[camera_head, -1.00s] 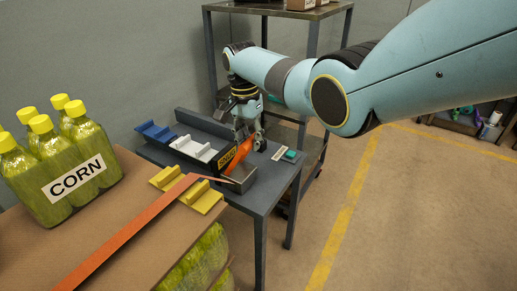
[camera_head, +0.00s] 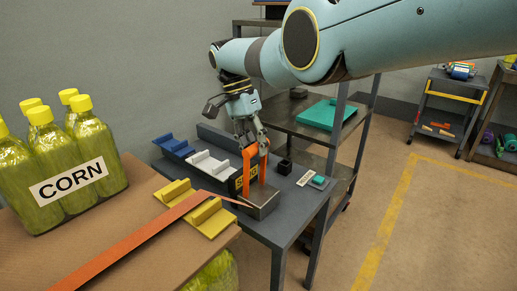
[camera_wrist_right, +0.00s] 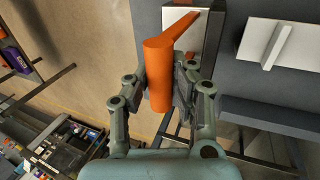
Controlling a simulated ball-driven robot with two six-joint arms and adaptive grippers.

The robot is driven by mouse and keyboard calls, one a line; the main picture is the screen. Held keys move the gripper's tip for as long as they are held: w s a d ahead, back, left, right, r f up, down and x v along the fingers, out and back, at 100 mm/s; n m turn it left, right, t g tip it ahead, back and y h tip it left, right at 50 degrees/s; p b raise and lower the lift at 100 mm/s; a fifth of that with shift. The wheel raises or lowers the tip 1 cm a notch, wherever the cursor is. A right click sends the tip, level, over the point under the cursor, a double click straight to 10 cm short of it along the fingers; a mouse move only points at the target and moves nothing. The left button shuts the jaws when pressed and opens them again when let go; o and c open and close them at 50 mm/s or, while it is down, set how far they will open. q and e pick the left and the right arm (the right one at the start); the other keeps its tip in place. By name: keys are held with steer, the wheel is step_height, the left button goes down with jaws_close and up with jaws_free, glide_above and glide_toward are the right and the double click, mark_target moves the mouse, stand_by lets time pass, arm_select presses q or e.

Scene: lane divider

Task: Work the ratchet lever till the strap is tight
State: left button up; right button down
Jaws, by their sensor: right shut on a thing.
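In the right wrist view the thick orange lever handle (camera_wrist_right: 158,75) lies between my fingers. My right gripper (camera_head: 255,148) is shut on the handle; it also shows in the right wrist view (camera_wrist_right: 165,82). The strap runs over the carton top and a yellow corner piece (camera_head: 193,207) to the ratchet. My left gripper is not in view.
Corn bottles (camera_head: 70,160) stand on the carton at left. White (camera_head: 209,164) and blue (camera_head: 174,146) pieces sit on the bench behind the ratchet. A small black box (camera_head: 284,167) stands right of it.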

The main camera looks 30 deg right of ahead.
steer(key=shift+f, duration=0.15)
steer(key=c, duration=1.1)
jaws_free()
